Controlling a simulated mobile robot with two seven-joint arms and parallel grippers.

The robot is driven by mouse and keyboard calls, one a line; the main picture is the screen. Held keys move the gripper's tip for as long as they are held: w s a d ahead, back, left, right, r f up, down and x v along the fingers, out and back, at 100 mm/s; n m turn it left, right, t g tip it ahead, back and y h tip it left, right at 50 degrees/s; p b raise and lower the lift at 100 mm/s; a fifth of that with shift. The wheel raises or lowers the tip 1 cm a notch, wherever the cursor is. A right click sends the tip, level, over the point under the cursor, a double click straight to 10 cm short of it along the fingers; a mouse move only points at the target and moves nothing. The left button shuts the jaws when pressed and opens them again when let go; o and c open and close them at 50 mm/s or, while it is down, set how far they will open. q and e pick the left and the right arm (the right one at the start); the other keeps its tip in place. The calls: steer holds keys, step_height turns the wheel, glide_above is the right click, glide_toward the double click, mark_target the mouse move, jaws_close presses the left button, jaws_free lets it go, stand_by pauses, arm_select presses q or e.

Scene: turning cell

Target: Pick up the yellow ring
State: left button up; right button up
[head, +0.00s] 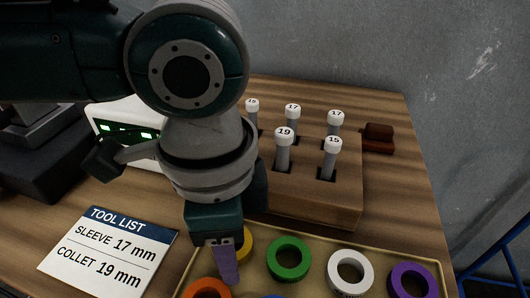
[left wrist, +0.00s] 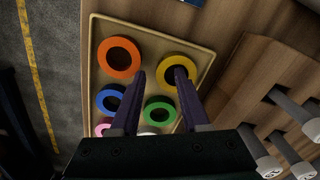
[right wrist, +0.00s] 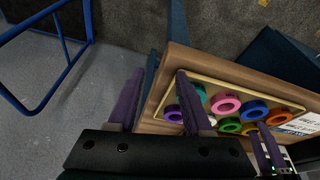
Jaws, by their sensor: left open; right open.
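The yellow ring (head: 247,241) lies in a shallow tray (head: 440,262), partly hidden behind my left gripper (head: 227,272) in the head view. The ring also shows in the left wrist view (left wrist: 168,66), at the tray's upper right corner. My left gripper (left wrist: 161,74) is open and empty there, pointing down at the tray. Its right finger overlaps the ring's hole in that view; I cannot tell whether it touches. My right gripper (right wrist: 158,76) is open and empty, away from the ring, and is not seen in the head view.
The tray also holds an orange ring (left wrist: 119,70), a green ring (head: 289,244), a white ring (head: 350,258), a purple ring (head: 398,282) and others. A wooden block (head: 310,205) with numbered tools stands behind it. A tool list card (head: 110,250) lies to the left.

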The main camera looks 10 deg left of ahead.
arm_select(q)
steer(key=shift+f, duration=0.35)
steer(key=shift+c, duration=0.4)
jaws_close()
